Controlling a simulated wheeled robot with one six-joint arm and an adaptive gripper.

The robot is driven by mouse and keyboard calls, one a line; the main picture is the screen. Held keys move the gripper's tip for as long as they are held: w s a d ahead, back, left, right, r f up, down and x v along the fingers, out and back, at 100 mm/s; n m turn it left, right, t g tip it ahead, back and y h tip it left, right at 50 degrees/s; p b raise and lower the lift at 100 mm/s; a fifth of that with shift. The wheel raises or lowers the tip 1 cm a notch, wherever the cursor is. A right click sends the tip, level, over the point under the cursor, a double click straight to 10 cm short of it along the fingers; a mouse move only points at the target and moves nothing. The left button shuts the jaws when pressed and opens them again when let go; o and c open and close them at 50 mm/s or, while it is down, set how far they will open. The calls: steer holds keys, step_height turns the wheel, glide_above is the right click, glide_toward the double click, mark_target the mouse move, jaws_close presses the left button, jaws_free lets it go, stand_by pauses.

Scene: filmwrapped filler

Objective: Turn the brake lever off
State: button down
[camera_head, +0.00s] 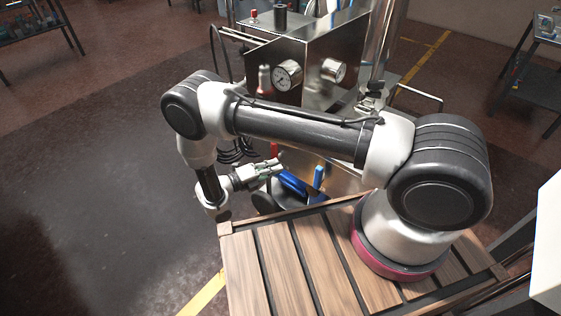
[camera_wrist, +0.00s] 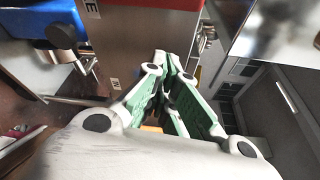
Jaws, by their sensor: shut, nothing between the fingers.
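My gripper (camera_head: 278,165) reaches out beside the machine (camera_head: 318,60), at the end of my bent arm. In the wrist view its green-padded fingers (camera_wrist: 168,68) come together at the tips, with nothing held between them. Blue parts (camera_head: 294,184) lie just below and right of the fingertips in the head view. An upright blue piece (camera_head: 318,177) stands to their right. A red-topped part (camera_head: 274,150) shows just above the fingertips. I cannot tell which of these is the brake lever, nor its position. Contact with the gripper cannot be made out.
The metal machine carries two round gauges (camera_head: 288,75) and has cables hanging on its left. My slatted wooden deck is in front. Open floor (camera_head: 90,190) lies left.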

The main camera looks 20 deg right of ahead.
steer(key=shift+f+v, duration=0.2)
steer(key=shift+v, duration=2.6)
steer(key=shift+s, duration=0.1)
